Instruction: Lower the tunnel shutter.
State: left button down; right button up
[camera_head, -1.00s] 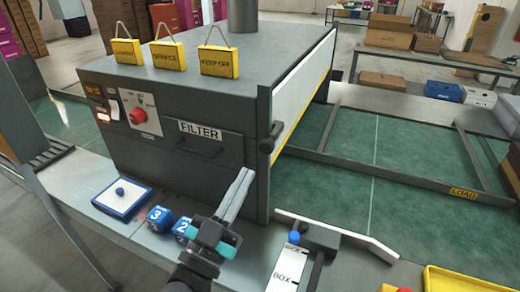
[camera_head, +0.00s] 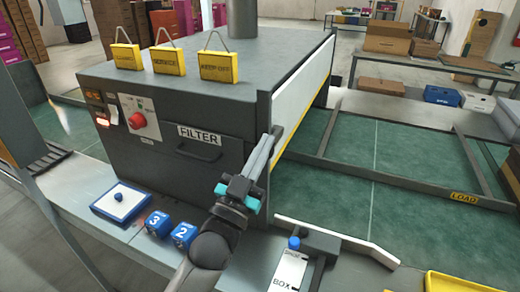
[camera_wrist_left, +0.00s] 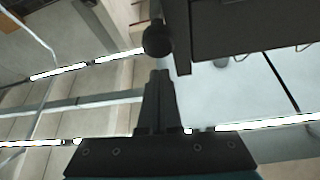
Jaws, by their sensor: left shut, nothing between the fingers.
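The tunnel shutter (camera_head: 303,85) is a white panel with a yellow strip along its lower edge, on the right side of the dark grey tunnel housing (camera_head: 120,150). My left gripper (camera_head: 272,134) is shut and empty, its fingers pointing up at the housing's front right corner. A dark round knob (camera_wrist_left: 157,39) shows in the left wrist view just beyond the closed fingertips (camera_wrist_left: 160,73), with a small gap seeming to lie between. In the head view the fingers hide most of this knob. My right gripper is not in view.
Three yellow hanging tags, one a keep-off tag (camera_head: 220,67), stand on the housing. Its front has a FILTER drawer (camera_head: 200,150) and a red knob (camera_head: 137,120). Blue numbered cubes (camera_head: 158,223) and a blue-rimmed pad (camera_head: 122,202) lie in front. A green belt (camera_head: 345,190) runs right.

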pick_arm(q)
jog(key=shift+w+a+f, duration=0.1)
jog(key=shift+f, duration=0.55)
